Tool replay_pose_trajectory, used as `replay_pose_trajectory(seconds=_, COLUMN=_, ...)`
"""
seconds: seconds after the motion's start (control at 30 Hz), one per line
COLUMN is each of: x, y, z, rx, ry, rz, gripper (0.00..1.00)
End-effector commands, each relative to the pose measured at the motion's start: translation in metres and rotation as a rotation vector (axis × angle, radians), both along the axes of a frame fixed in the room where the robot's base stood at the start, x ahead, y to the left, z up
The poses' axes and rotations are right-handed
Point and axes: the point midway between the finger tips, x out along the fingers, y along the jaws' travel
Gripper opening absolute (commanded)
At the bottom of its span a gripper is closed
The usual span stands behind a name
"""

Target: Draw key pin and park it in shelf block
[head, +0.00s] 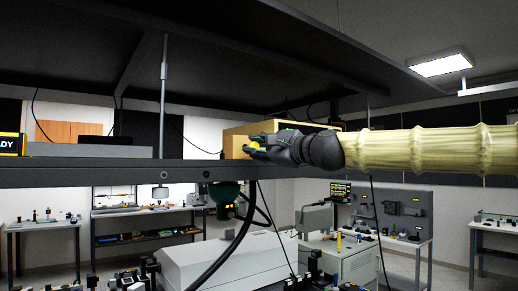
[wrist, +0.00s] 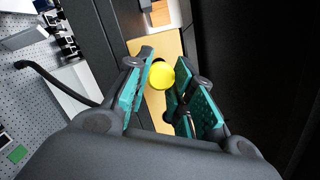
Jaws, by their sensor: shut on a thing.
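My gripper (head: 256,147) is at the front edge of the high dark shelf, reaching in from the right. In the wrist view my gripper (wrist: 160,90) has its teal finger pads on either side of a round yellow knob (wrist: 161,75), which looks like the head of the key pin. The jaws are closed on it. A small yellow spot of it (head: 254,145) also shows between the fingers in the head view. The pin's shaft is hidden. A tan box (head: 234,136) stands on the shelf just behind my gripper; I cannot tell whether it is the shelf block.
The dark shelf (head: 110,176) spans the left and middle, with a grey flat box (head: 90,150) and a yellow-lit display (head: 12,144) at left. A metal rod (head: 163,95) rises from it. Below are a green-black fitting (head: 227,196) with cables and a white housing (head: 225,262).

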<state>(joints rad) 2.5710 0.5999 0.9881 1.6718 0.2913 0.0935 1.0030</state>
Motion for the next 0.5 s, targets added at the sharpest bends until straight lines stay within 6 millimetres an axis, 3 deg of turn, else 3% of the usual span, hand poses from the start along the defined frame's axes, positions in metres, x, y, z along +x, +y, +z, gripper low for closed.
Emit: replay_pose_trajectory(seconds=0.5, x=0.0081, y=0.007, z=-0.0003, rx=0.0, ry=0.0, rz=0.001, gripper=0.0)
